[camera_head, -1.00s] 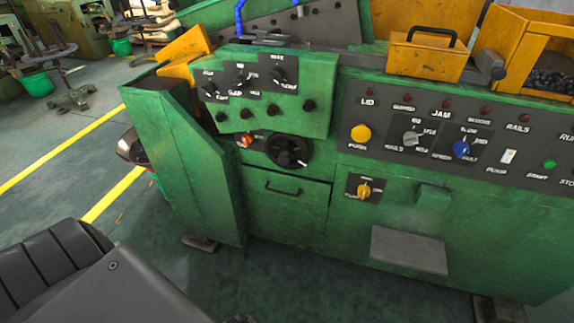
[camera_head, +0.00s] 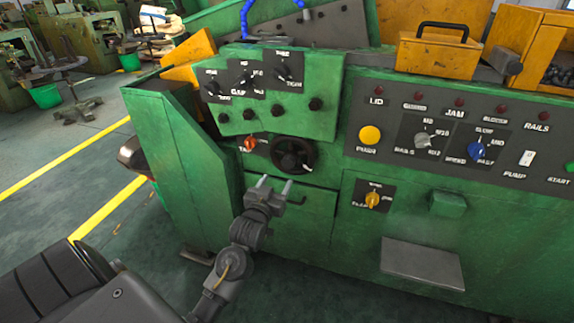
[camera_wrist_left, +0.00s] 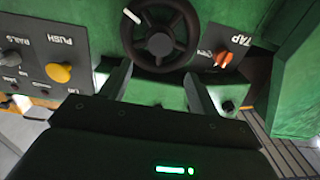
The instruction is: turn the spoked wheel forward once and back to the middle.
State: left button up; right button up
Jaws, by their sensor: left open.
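The black spoked wheel (camera_head: 292,155) is on the front of the green machine, below the small upper knob panel. A light-coloured handle or mark shows on its rim, at the lower right in the head view. My left gripper (camera_head: 275,186) is open and empty, just below and slightly left of the wheel, apart from it. In the left wrist view the wheel (camera_wrist_left: 160,36) lies beyond and between my two open fingers (camera_wrist_left: 156,84), with the light mark at its upper left. My right gripper is not in view.
An orange TAP knob (camera_head: 249,144) sits close left of the wheel. A yellow knob (camera_head: 372,200) and a grey ledge (camera_head: 422,263) are to the right.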

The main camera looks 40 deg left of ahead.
aim_at(287, 163)
pick_arm(q)
jog(key=x, duration=1.1)
jog(key=shift+f, duration=0.1)
jog(key=shift+s, duration=0.1)
jog(key=shift+c, duration=0.4)
grip_shut()
jog(key=shift+d, duration=0.1)
